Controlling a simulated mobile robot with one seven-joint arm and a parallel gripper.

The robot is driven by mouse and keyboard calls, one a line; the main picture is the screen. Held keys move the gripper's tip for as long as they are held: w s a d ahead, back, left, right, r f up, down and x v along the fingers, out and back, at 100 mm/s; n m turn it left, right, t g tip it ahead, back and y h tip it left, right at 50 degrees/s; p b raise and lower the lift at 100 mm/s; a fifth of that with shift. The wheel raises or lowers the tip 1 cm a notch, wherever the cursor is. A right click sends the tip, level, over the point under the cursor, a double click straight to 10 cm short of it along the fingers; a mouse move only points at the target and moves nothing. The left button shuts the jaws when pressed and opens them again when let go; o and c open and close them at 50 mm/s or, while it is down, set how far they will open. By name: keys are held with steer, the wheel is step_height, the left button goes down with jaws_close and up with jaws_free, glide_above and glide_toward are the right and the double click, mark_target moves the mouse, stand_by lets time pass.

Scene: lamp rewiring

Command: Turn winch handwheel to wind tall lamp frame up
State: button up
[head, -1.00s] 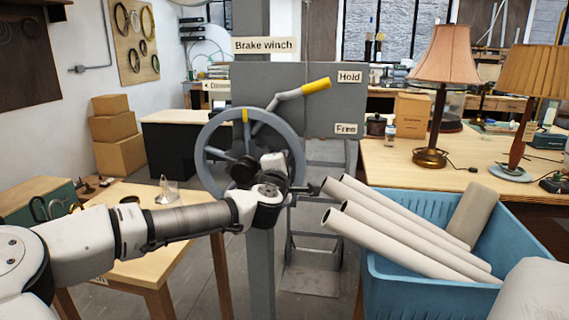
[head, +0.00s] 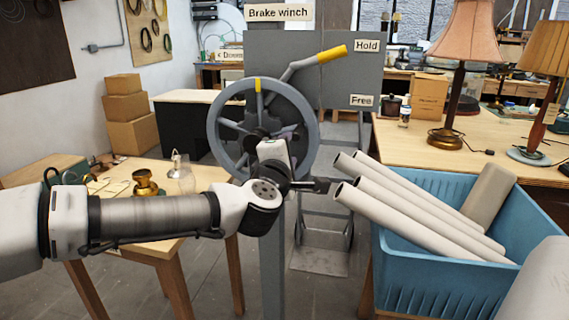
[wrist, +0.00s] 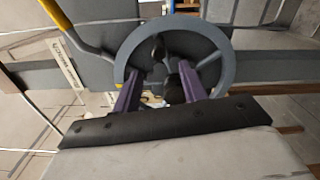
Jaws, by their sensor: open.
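The winch handwheel (head: 219,135) is a grey spoked wheel with a yellow mark at its top, mounted on a grey post under a "Brake winch" sign (head: 278,13). In the wrist view the wheel rim (wrist: 228,65) fills the upper middle, with a dark knob (wrist: 158,48) inside it. My gripper (wrist: 158,85) is open, its two purple fingers pointing toward the wheel's inside. Whether they touch it I cannot tell. In the head view my wrist covers the wheel's lower right. The yellow-tipped brake lever (head: 331,52) points up right, near "Hold" (head: 367,46). The tall lamp frame cannot be made out.
A blue bin (head: 450,270) with several pale tubes (head: 420,212) stands right of the wheel, close to my wrist. A wooden table with two lamps (head: 460,60) is behind it. A small table (head: 120,235) stands at left under my arm.

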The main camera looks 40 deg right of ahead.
steer(key=shift+v, duration=1.45)
